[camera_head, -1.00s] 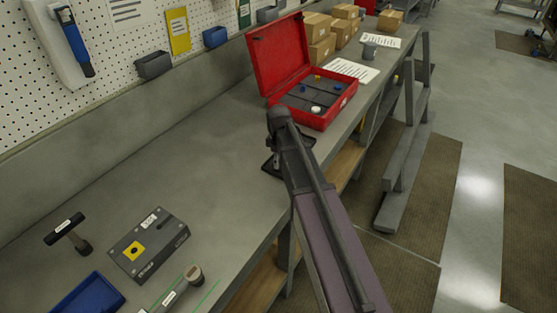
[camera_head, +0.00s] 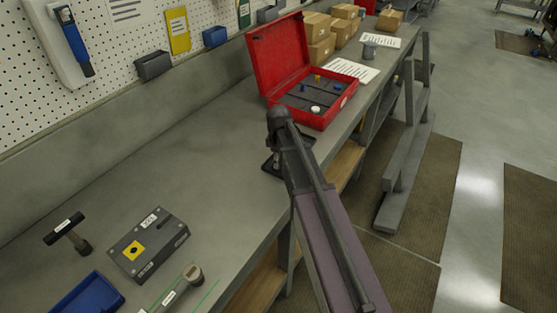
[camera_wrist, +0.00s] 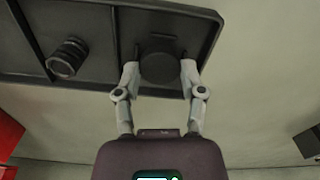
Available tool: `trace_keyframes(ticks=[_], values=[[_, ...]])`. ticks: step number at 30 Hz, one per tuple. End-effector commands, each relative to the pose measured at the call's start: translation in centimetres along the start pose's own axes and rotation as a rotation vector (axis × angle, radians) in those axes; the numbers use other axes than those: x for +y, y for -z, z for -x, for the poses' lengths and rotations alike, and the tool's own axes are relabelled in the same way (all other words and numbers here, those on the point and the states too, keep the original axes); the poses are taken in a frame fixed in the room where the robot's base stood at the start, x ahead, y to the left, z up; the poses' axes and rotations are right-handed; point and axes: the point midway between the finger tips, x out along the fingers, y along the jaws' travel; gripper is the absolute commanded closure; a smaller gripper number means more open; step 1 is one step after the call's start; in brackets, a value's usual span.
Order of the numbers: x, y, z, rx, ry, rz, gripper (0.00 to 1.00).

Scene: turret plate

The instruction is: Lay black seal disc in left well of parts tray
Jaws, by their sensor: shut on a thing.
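The black seal disc (camera_wrist: 162,68) is between the two fingertips of my gripper (camera_wrist: 160,76) in the wrist view, and the gripper is shut on it. The disc is over the dark parts tray (camera_wrist: 25,55), within the outline of the well at the right of that view. I cannot tell whether it touches the well floor. A dark ribbed cylindrical part (camera_wrist: 67,58) lies in the neighbouring well. In the head view my arm hides the gripper, the disc and most of the tray (camera_head: 268,167).
An open red case (camera_head: 325,118) stands on the workbench (camera_head: 190,160) beyond the tray. A grey block with a yellow label (camera_head: 150,243), a dark-handled tool (camera_head: 67,230) and a blue bin (camera_head: 88,295) are at the near end. The bench between is clear.

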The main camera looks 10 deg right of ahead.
Motion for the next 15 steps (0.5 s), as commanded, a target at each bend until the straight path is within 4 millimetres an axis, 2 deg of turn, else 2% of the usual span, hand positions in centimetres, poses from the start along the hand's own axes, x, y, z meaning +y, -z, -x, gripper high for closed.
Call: trace_keyframes(ticks=[15], values=[[-0.02,0.03,-0.46,0.000,0.000,0.000,0.74]])
